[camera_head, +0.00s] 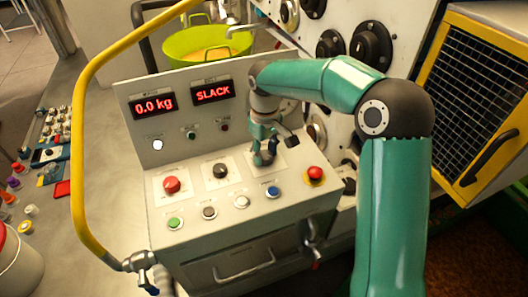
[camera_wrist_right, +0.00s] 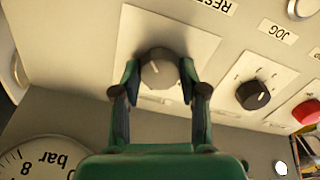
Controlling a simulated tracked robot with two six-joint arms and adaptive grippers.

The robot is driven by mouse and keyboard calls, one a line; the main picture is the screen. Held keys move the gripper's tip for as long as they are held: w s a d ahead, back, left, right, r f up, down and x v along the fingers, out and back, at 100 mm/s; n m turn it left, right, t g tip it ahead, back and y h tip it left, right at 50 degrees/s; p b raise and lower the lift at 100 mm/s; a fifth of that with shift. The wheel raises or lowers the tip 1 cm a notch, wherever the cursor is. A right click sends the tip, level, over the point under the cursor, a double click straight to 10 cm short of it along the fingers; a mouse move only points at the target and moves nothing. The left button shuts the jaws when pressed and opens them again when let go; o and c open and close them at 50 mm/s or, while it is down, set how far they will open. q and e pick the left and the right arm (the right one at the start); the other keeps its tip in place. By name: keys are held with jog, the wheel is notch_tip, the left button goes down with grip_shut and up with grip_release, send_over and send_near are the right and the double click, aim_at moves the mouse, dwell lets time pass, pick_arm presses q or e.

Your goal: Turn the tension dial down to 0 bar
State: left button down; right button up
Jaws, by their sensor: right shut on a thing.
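The tension dial, a round grey knob (camera_wrist_right: 158,72) on a pale square plate, sits between the two fingers of my right gripper (camera_wrist_right: 160,84) in the right wrist view. The fingers are shut on its sides. In the head view my right gripper (camera_head: 264,150) reaches down onto the right part of the sloped console (camera_head: 240,222), and it mostly hides the dial. A round gauge marked "bar" (camera_wrist_right: 38,160) is partly cut off in the right wrist view; its needle cannot be made out. My left gripper is not in view.
Red displays read "0.0 kg" (camera_head: 153,105) and "SLACK" (camera_head: 212,92). A black knob (camera_head: 220,170), a red button (camera_head: 172,185) and a red stop button (camera_head: 315,174) stand close by. A yellow rail (camera_head: 78,140) curves at left.

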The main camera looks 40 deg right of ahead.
jog(key=n, duration=0.6)
jog(key=shift+r, duration=0.1)
jog(key=n, duration=1.1)
jog(key=shift+w+n, duration=0.1)
jog(key=shift+n, duration=0.3)
jog(key=n, duration=0.6)
jog(key=shift+d+r, duration=0.1)
jog(key=o, duration=1)
jog(key=shift+o, duration=0.7)
